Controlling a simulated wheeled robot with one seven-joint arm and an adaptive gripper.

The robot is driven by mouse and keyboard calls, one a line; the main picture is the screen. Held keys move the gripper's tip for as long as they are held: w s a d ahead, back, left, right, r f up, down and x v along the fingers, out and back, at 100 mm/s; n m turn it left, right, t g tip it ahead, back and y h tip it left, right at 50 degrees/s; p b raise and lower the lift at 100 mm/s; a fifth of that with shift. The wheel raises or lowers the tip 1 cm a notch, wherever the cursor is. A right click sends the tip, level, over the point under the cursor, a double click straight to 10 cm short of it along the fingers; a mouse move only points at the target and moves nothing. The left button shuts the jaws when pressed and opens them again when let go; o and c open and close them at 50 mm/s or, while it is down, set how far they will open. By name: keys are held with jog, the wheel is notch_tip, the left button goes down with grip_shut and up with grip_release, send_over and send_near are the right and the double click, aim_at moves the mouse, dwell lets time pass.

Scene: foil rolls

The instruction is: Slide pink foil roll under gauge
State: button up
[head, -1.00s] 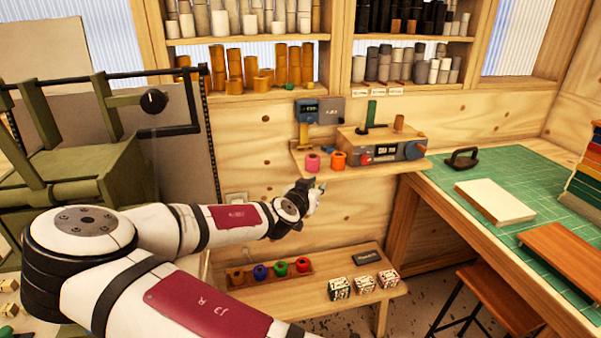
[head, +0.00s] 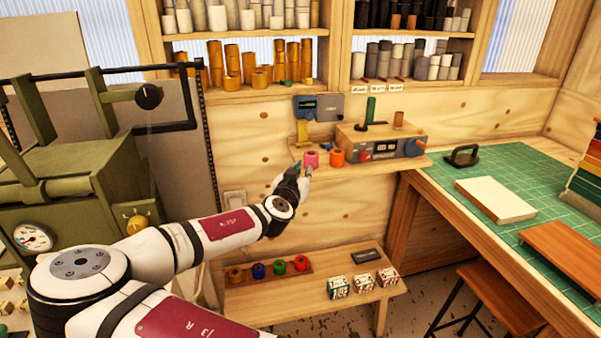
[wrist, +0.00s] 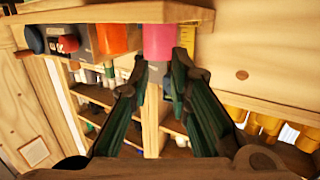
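The pink foil roll (head: 311,159) stands on the small wall shelf (head: 385,163), left of the orange roll (head: 337,158). The gauge (head: 308,107) is blue with a yellow stem (head: 303,132), just behind and left of the pink roll. My gripper (head: 304,172) is at the shelf's front left, close to the pink roll. In the wrist view the open fingers (wrist: 160,62) point at the pink roll (wrist: 160,40), their tips near its two sides. I cannot tell whether they touch it. Part of the yellow stem (wrist: 187,38) shows beside it.
A grey-orange device (head: 385,146) stands on the shelf right of the rolls. Below, a low bench (head: 330,292) holds several coloured rolls and small boxes. A green machine (head: 75,150) is at left, a workbench with a green mat (head: 480,205) at right.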

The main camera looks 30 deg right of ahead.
aim_at(301, 157)
jog(key=shift+w+d+f+b, duration=0.45)
jog(key=shift+w+d+b, duration=0.1)
jog(key=shift+w+d, duration=0.2)
jog(key=shift+w+d+f+b, duration=0.45)
jog(key=shift+w+d+b, duration=0.05)
jog(key=shift+w+d, duration=0.2)
jog(key=shift+w+d+b, duration=0.75)
jog(key=shift+w+b, duration=0.4)
jog(key=shift+w, duration=0.75)
jog(key=shift+w+d+b, duration=0.8)
jog(key=shift+w+b, duration=0.4)
jog(key=shift+w, duration=0.7)
jog(key=shift+w+d+b, duration=0.75)
jog(key=shift+w+b, duration=0.4)
jog(key=shift+w, duration=0.75)
jog(key=shift+w, duration=0.1)
jog(key=shift+f+p+v, duration=0.2)
jog(key=shift+p+v, duration=0.35)
jog(key=shift+v, duration=1.1)
jog(key=shift+f+p+v, duration=0.2)
jog(key=shift+p+v, duration=0.3)
jog(key=shift+v, duration=1.15)
jog(key=shift+a, duration=0.1)
